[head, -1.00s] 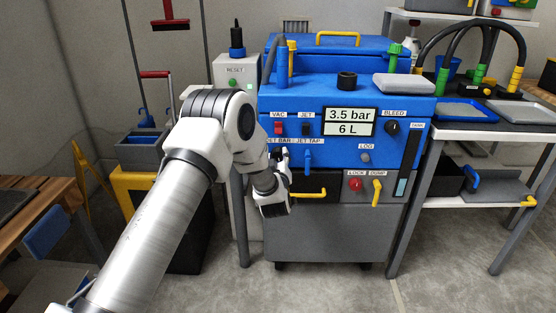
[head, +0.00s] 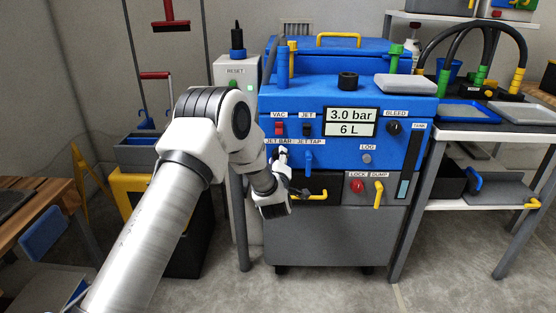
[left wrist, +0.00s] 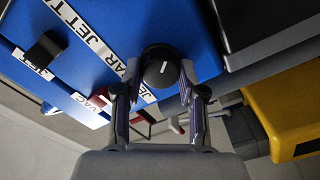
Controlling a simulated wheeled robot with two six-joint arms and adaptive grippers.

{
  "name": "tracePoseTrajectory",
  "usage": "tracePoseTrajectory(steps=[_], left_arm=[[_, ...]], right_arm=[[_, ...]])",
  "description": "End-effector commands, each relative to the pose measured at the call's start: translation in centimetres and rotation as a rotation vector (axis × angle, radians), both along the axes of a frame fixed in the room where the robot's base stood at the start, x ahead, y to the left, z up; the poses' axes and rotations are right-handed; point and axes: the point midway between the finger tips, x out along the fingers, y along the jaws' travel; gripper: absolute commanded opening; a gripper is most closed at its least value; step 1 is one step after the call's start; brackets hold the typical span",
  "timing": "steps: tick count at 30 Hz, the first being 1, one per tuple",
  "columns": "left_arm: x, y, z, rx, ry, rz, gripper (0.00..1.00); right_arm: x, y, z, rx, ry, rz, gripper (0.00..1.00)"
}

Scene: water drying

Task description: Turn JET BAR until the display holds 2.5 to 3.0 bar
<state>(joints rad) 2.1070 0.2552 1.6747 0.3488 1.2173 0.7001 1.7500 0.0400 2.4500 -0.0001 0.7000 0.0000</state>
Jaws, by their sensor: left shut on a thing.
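The blue machine's display (head: 350,122) reads 3.0 bar and 6 L in the head view. The JET BAR knob is a round black knob (left wrist: 163,69) with a white mark, seen in the left wrist view. My left gripper (left wrist: 160,80) is shut on this knob, with one finger on each side of it. In the head view my left gripper (head: 283,158) reaches the machine front just below the JET BAR label (head: 279,141) and hides the knob. My right gripper is not in view.
The blue JET TAP lever (head: 309,162) is close to the right of my gripper. The red VAC switch (head: 279,128) and black JET switch (head: 306,130) are just above. A yellow handle (head: 312,195) and red LOCK knob (head: 357,186) are lower down.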

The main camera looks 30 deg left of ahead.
Motion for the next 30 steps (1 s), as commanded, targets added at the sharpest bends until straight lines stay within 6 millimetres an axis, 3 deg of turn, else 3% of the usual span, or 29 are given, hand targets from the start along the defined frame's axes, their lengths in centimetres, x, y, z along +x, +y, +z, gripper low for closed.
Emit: tracePoseTrajectory(steps=[7,8,9,10,22,30], left_arm=[[0.0,0.0,0.1,0.001,-0.001,0.0,0.05],[0.0,0.0,0.1,0.001,-0.001,0.0,0.47],[0.0,0.0,0.1,0.002,-0.001,0.0,0.61],[0.0,0.0,0.1,0.002,-0.001,0.0,0.65],[-0.7,-0.5,0.0,0.001,0.002,-0.001,0.65],[-6.1,-3.9,0.0,0.002,0.004,-0.003,0.65]], right_arm=[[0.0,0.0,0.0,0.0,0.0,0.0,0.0],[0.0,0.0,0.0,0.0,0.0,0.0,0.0],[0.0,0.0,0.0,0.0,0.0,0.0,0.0],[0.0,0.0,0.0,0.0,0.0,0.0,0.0],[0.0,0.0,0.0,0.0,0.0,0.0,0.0],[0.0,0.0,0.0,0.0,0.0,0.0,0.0]])
